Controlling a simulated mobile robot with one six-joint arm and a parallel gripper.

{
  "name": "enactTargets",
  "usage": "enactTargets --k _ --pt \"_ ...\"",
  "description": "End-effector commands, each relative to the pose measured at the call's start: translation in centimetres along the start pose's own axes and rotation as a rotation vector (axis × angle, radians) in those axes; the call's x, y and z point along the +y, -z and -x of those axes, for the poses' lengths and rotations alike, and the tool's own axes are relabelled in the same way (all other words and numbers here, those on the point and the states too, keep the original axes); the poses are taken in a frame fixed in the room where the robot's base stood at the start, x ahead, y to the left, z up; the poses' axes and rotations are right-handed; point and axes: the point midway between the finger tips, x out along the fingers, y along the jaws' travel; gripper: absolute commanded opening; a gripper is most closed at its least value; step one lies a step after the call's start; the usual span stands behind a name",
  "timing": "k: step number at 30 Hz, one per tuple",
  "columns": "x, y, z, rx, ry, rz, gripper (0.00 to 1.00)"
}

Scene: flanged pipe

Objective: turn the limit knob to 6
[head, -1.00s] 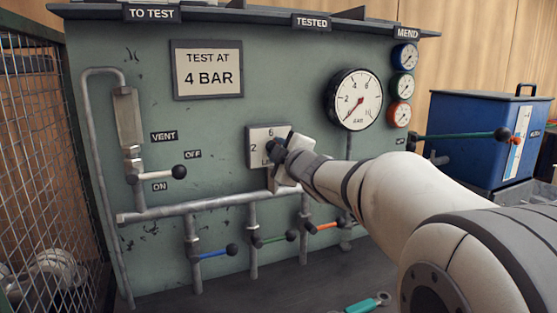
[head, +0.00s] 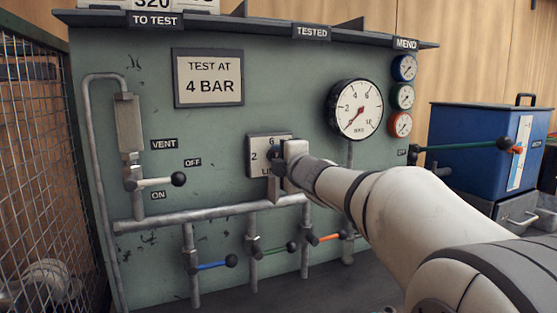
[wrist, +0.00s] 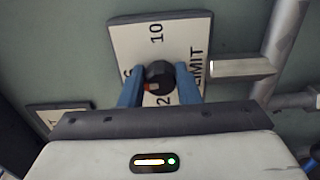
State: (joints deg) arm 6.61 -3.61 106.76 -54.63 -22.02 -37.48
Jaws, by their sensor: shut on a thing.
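The limit knob (wrist: 157,72) is a round black knob with a small orange mark on a pale plate (wrist: 125,40) lettered 2, 6, 10 and LIMIT. My gripper (wrist: 160,85) is shut on it, with one blue finger on each side in the wrist view. The orange mark faces the lower left there, seemingly between the 2 and the partly covered 6. In the head view my gripper (head: 278,157) is at the plate (head: 255,146), covering its right part; the 2 and part of the 6 show.
A pressure gauge (head: 355,108) is above right of the plate. A grey pipe (head: 215,214) runs below, with blue (head: 212,266), green (head: 275,250) and orange (head: 328,238) levers. The vent lever (head: 158,182) is to the left. A sign (head: 208,77) reads "TEST AT 4 BAR".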

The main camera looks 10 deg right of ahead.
Motion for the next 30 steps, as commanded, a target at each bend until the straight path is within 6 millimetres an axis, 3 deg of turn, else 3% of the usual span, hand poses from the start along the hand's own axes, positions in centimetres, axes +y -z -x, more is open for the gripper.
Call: enactTargets --k 7,8,15,23,30 --pt "-0.1 0.0 0.0 0.000 0.003 0.000 0.07" --pt "-0.1 0.0 0.0 0.000 0.003 0.000 0.31" --pt "-0.1 0.0 0.0 0.000 0.001 -0.001 0.51" --pt "0.0 0.0 0.1 0.000 0.001 -0.001 0.51" --pt "0.2 0.0 3.1 -0.001 0.000 -0.001 0.51"
